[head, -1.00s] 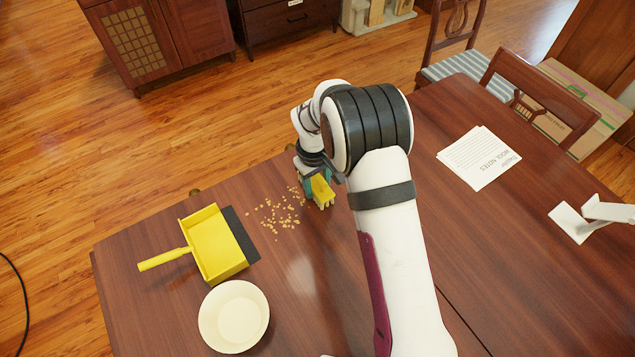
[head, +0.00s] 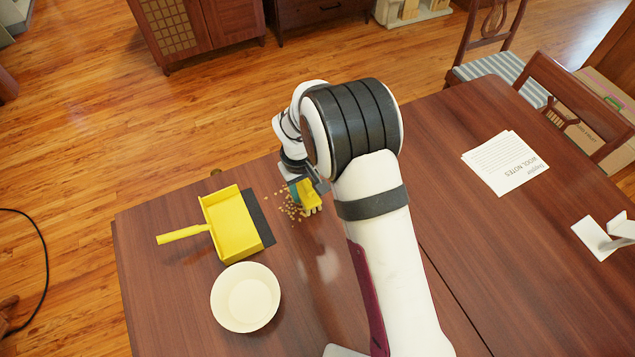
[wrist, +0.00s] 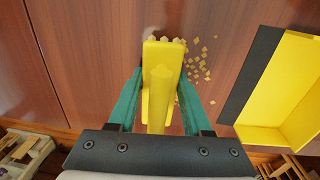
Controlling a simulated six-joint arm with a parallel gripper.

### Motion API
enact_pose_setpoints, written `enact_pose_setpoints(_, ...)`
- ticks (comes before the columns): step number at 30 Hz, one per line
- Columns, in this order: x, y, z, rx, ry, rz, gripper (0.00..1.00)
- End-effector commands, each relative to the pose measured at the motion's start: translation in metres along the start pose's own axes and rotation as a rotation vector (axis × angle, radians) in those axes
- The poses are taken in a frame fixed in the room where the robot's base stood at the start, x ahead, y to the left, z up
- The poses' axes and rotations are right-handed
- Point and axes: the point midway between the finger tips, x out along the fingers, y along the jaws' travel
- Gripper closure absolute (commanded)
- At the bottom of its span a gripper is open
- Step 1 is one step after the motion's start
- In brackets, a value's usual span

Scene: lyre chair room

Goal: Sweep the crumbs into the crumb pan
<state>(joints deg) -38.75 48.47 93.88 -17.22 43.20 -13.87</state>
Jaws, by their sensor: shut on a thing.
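My gripper (head: 303,187) is shut on a yellow brush (head: 312,198), held low at the table. The wrist view shows the brush (wrist: 158,85) between my teal fingers (wrist: 157,100). Tan crumbs (head: 289,207) lie scattered on the table just left of the brush; in the wrist view the crumbs (wrist: 199,62) are beside it, on the pan's side. The yellow crumb pan (head: 233,228) lies further left, its dark front lip (head: 260,218) facing the crumbs and its handle pointing left. Some crumbs may be hidden behind the brush and gripper.
A cream bowl (head: 246,298) stands just in front of the pan. Printed papers (head: 506,163) and a white stand (head: 600,236) are on the right of the brown table (head: 470,240). Chairs (head: 570,95) stand at its far right edge.

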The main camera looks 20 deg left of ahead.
Motion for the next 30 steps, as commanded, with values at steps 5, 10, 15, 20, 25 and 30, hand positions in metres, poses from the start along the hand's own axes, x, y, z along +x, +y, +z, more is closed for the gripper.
enact_pose_setpoints(5,-0.001,-0.014,0.001,-0.001,-0.002,-0.001,1.0)
enact_pose_setpoints(10,-0.004,-0.036,0.001,-0.002,-0.001,-0.001,1.0)
enact_pose_setpoints(15,-0.004,-0.05,0.001,-0.002,-0.002,-0.001,1.0)
enact_pose_setpoints(20,-0.004,-0.069,0.001,-0.001,-0.002,0.0,1.0)
enact_pose_setpoints(25,-0.006,-0.084,0.001,-0.002,-0.002,-0.001,1.0)
enact_pose_setpoints(30,-0.008,-0.098,0.001,0.001,-0.002,0.0,1.0)
